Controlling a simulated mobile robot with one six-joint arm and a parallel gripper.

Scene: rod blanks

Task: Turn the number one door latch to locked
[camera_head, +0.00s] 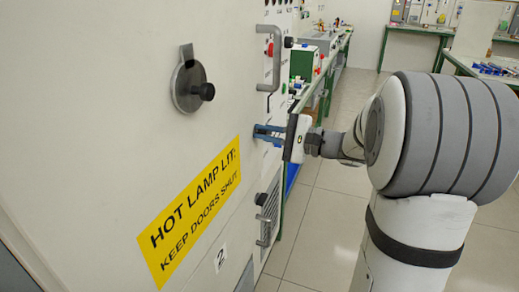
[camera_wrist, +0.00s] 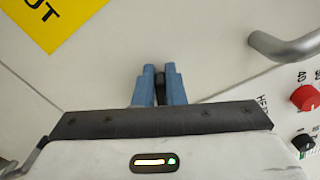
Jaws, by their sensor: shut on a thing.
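My gripper (camera_head: 268,133) has its blue fingers against the pale cabinet front (camera_head: 110,90), to the right of the yellow sign. In the wrist view, the fingers (camera_wrist: 159,84) are shut on a narrow black knob (camera_wrist: 160,80), mostly hidden between them. No number shows beside this knob, so I cannot tell from a label which latch it belongs to. A round dark latch (camera_head: 187,87) with a black knob and an upright tab is at the upper left, clear of my gripper. A number 2 label (camera_head: 220,257) is lower down.
A yellow warning sign (camera_head: 190,210) is on the cabinet. A grey bar handle (camera_head: 273,60) stands out above my gripper, and it also shows at the right of the wrist view (camera_wrist: 285,47), near a red dial (camera_wrist: 305,98). Open floor (camera_head: 335,215) lies to the right.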

